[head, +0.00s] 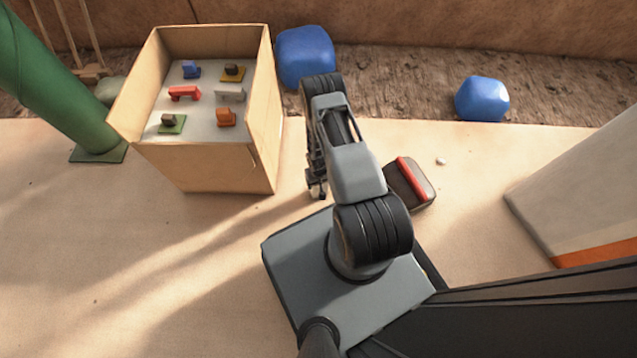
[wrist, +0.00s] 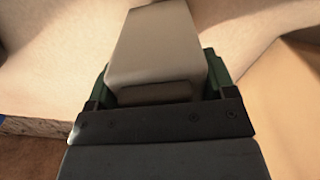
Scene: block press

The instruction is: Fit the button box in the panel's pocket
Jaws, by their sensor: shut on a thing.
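My gripper (wrist: 157,80) is shut on a pale grey, blocky piece (wrist: 152,45), with a green finger along each side. This piece may be the button box; I cannot tell for sure. In the head view my gripper (head: 318,186) hangs just right of a tan open-topped box (head: 215,165), outside its wall, and the held piece cannot be made out. Inside the box lies a pale grey panel (head: 205,105) bearing several small coloured fittings: blue, yellow, red, grey, green and orange. I cannot make out an empty pocket.
A dark block with a red bar (head: 410,183) lies right of my arm. Blue boulders (head: 305,57) and (head: 482,99) stand at the back. A green post (head: 55,80) is at left. A grey slab with an orange edge (head: 585,195) is at right. Sandy floor at left is clear.

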